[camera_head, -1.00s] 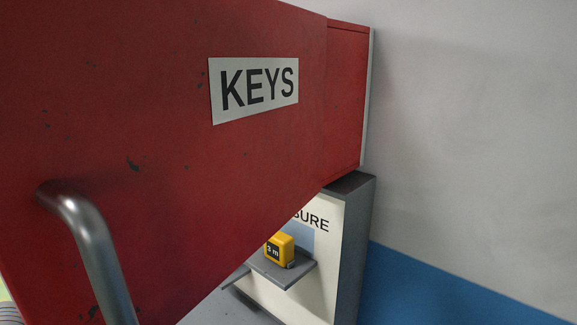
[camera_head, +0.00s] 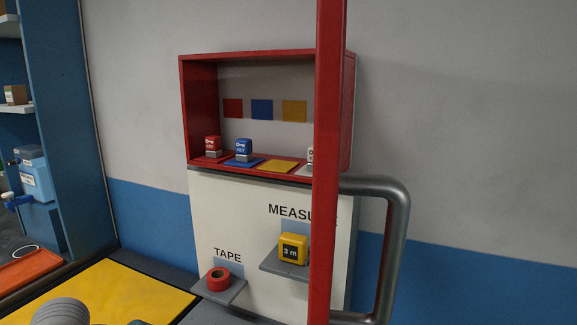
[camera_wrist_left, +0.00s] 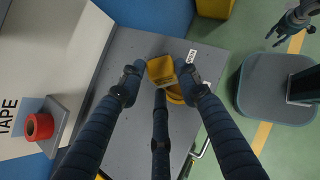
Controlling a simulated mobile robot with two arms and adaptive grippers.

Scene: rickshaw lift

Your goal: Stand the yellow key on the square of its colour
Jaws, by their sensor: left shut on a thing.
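The open red key cabinet (camera_head: 268,54) hangs on the wall, its door (camera_head: 329,150) edge-on to me. Inside, the red key (camera_head: 212,145) stands on the red square and the blue key (camera_head: 243,149) on the blue square. The yellow square (camera_head: 277,166) is bare. A white key (camera_head: 310,154) is partly hidden by the door. In the left wrist view my left gripper (camera_wrist_left: 160,82) is shut on the yellow key (camera_wrist_left: 160,68), above a grey surface; its fingers partly cover it. My right gripper (camera_wrist_left: 292,22) is at the top right, its jaw state unclear.
The door's handle (camera_head: 398,240) sticks out right of the door. Below the cabinet, a tape measure (camera_head: 292,249) and a red tape roll (camera_head: 218,279) sit on small shelves. A yellow mat (camera_head: 120,292) lies lower left. A blue rack (camera_head: 62,130) stands left.

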